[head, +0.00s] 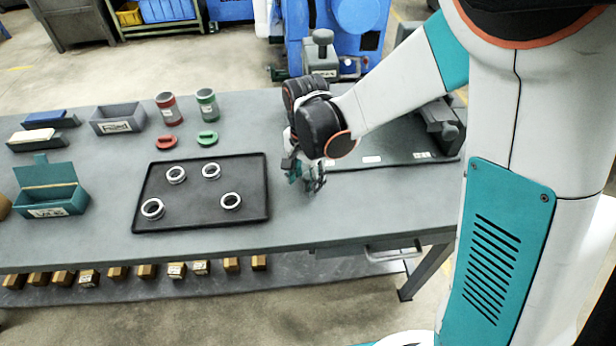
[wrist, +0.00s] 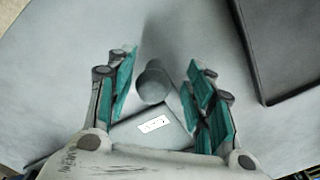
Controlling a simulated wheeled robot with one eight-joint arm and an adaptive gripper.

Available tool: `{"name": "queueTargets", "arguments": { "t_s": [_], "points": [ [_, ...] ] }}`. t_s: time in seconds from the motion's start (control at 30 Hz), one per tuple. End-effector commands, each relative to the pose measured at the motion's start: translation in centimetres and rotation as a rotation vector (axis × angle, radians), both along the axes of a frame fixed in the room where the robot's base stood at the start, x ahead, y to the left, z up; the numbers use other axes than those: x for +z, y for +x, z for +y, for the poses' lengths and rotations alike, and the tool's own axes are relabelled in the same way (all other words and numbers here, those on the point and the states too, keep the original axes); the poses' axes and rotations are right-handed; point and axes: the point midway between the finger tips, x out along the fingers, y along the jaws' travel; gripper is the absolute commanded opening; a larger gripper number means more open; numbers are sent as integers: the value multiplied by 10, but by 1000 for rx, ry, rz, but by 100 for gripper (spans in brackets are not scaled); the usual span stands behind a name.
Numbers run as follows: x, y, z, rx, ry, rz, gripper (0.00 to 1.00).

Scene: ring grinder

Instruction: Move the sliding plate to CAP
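My gripper (head: 307,178) is low over the bench, at the left end of a dark strip bearing several white labels (head: 372,160). Their lettering is too small to read. In the wrist view my gripper (wrist: 162,85) is open, with its teal fingers spread on either side of a grey round knob (wrist: 153,82). Below the knob in that view is a dark grey flat plate (wrist: 172,118) with a white label, which looks like the sliding plate. I cannot tell whether any finger touches the knob. In the head view my gripper hides the knob.
A black tray (head: 190,218) with several metal rings lies left of my gripper. Its edge also shows in the wrist view (wrist: 285,70). A grey machine (head: 320,60) stands behind my wrist, and a dark fixture (head: 440,122) stands at right. The bench front near the drawer is clear.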

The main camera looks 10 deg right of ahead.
Motion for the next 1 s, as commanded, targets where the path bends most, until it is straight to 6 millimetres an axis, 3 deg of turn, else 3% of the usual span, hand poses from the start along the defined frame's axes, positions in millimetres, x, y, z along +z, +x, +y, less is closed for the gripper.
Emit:
{"name": "queueTargets", "arguments": {
  "t_s": [0.37,0.8,1.0],
  "points": [
    [8,0,-2,-1,-2,1,49],
    [87,-1,-1,-1,-1,0,49],
    [112,-1,-1,0,-1,1,49]
  ]
}}
